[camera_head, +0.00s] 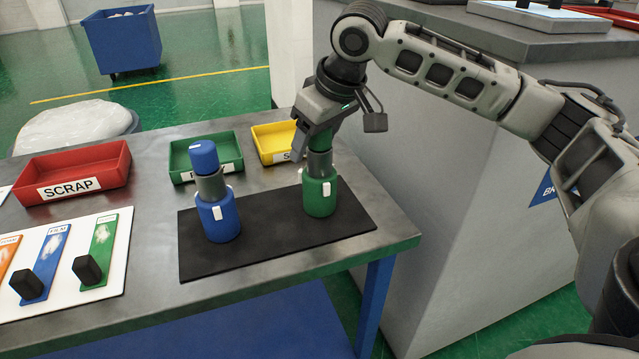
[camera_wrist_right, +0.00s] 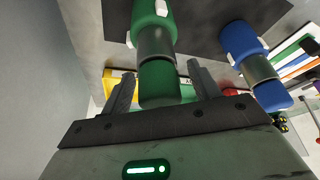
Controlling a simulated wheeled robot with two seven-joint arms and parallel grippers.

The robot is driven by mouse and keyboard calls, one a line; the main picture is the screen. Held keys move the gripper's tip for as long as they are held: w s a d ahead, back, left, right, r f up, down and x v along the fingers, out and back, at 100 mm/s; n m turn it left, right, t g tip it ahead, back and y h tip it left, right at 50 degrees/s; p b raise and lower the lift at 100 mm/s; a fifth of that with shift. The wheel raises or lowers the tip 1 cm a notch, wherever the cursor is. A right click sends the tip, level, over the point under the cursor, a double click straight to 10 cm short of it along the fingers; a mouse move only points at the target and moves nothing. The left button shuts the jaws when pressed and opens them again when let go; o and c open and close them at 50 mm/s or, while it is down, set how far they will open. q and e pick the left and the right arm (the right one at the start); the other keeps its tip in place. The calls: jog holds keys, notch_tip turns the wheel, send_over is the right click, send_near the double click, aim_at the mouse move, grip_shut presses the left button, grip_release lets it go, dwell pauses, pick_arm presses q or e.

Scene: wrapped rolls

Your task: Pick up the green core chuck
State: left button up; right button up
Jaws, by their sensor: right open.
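The green core chuck (camera_head: 320,196) stands upright on a black mat (camera_head: 275,240) at the table's right side. My left gripper is not in view.
A similar blue chuck (camera_head: 219,222) stands left of the green one on the mat. Red (camera_head: 72,172), green (camera_head: 206,155) and yellow (camera_head: 272,143) trays line the back. A white board (camera_head: 60,262) with coloured strips lies left. A grey cabinet (camera_head: 430,190) stands close to the right.

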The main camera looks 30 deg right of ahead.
jog(key=shift+f, duration=0.1)
grip_shut()
dwell(0.3)
